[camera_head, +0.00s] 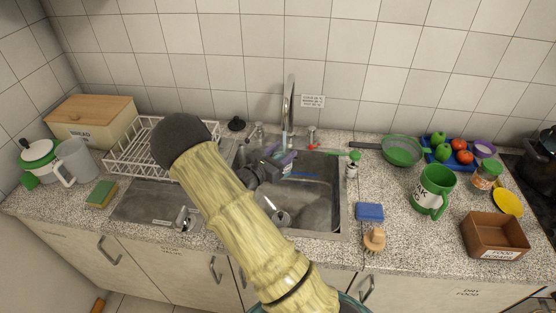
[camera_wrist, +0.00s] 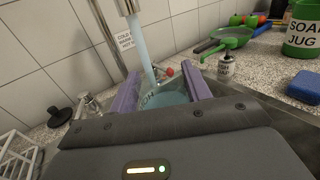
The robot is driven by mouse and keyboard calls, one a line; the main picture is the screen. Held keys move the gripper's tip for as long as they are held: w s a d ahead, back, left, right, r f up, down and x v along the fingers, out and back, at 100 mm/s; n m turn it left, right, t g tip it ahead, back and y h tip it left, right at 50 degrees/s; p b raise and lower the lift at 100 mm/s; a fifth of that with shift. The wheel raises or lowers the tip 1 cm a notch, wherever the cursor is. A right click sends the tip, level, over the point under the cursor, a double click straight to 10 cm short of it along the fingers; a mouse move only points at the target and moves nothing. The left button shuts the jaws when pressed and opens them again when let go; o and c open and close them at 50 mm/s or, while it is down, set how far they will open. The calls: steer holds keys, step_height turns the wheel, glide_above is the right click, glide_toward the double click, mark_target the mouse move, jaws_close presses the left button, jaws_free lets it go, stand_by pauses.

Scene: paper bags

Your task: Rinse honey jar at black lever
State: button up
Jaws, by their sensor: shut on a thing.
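My gripper (camera_wrist: 160,92) has purple fingers and is shut on a clear glass jar (camera_wrist: 165,97) with a partly readable white label, "HON". In the head view my gripper (camera_head: 282,158) is over the sink (camera_head: 318,205), and the jar is mostly hidden there. A pale blue stream of water (camera_wrist: 146,62) falls from the metal tap (camera_head: 289,108) to the jar's mouth. A tap handle (camera_wrist: 90,103) stands left of the spout and a red-topped one (camera_head: 312,135) right of it. I cannot make out a black lever clearly.
A white dish rack (camera_head: 150,150) stands left. A small sign (camera_head: 313,101) is on the wall.

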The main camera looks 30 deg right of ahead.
steer(key=s+a, duration=0.3)
steer(key=s, duration=0.2)
steer(key=shift+s+a, duration=0.15)
steer(key=shift+s, duration=0.15)
stand_by(0.4)
steer(key=shift+r+p, duration=0.15)
steer(key=shift+p, duration=0.2)
stand_by(1.0)
steer(key=s+a+r+p, duration=0.2)
steer(key=s+r+p, duration=0.1)
steer(key=s, duration=0.1)
steer(key=shift+s+a+r, duration=0.2)
steer(key=shift+a+r, duration=0.05)
steer(key=shift+r, duration=0.15)
stand_by(0.9)
